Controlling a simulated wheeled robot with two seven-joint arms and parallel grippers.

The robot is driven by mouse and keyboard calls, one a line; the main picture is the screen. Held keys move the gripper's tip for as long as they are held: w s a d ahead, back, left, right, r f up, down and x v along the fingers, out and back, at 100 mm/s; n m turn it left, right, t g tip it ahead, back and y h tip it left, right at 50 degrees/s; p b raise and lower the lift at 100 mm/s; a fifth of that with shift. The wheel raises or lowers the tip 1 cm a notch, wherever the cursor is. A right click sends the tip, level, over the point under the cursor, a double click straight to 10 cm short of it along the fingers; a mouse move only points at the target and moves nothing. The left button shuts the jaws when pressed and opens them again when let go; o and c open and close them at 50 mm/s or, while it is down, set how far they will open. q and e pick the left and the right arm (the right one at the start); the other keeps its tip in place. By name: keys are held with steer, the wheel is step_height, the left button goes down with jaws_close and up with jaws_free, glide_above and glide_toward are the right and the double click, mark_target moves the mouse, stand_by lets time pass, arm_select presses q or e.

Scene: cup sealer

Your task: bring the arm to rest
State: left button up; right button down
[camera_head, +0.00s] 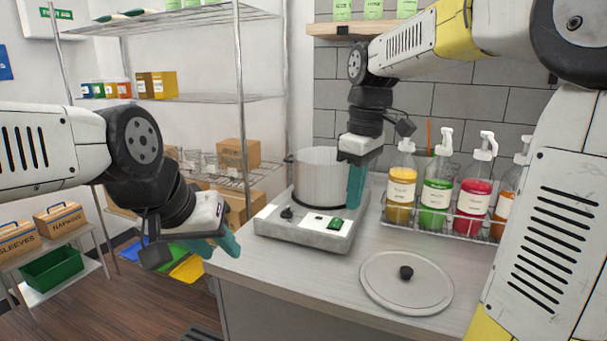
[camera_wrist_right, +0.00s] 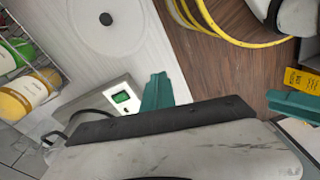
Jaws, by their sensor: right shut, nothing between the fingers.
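My right gripper (camera_head: 356,187) hangs with its teal fingers pointing down, in front of the right side of a metal pot (camera_head: 318,172). Its fingers are shut with nothing between them. In the right wrist view, its teal fingers (camera_wrist_right: 157,92) show beside the appliance's green switch; I cannot tell whether they touch the appliance. My left gripper (camera_head: 222,244) is at the counter's left edge, teal fingers pointing right and down. No object shows in it, but I cannot tell its finger gap.
The pot stands on a flat appliance (camera_head: 305,228) with a knob and green switch. A round lid (camera_head: 405,288) lies on the counter (camera_head: 300,270). Pump bottles (camera_head: 437,190) stand in a rack at right. Shelves (camera_head: 180,100) stand behind at left. The counter's front is clear beside the lid.

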steer(key=s+d+f+m+t, duration=0.1)
steer(key=s+d+m+t, duration=0.1)
steer(key=s+m, duration=0.3)
steer(key=s+d+f+m+t+y, duration=0.1)
steer(key=s+d+f+m+t, duration=0.1)
steer(key=s+m, duration=0.3)
steer(key=s+t, duration=0.1)
steer(key=s, duration=0.1)
steer(key=shift+s+f+t, duration=0.25)
steer(key=shift+s+t, duration=0.1)
steer(key=shift+t, duration=0.05)
stand_by(0.9)
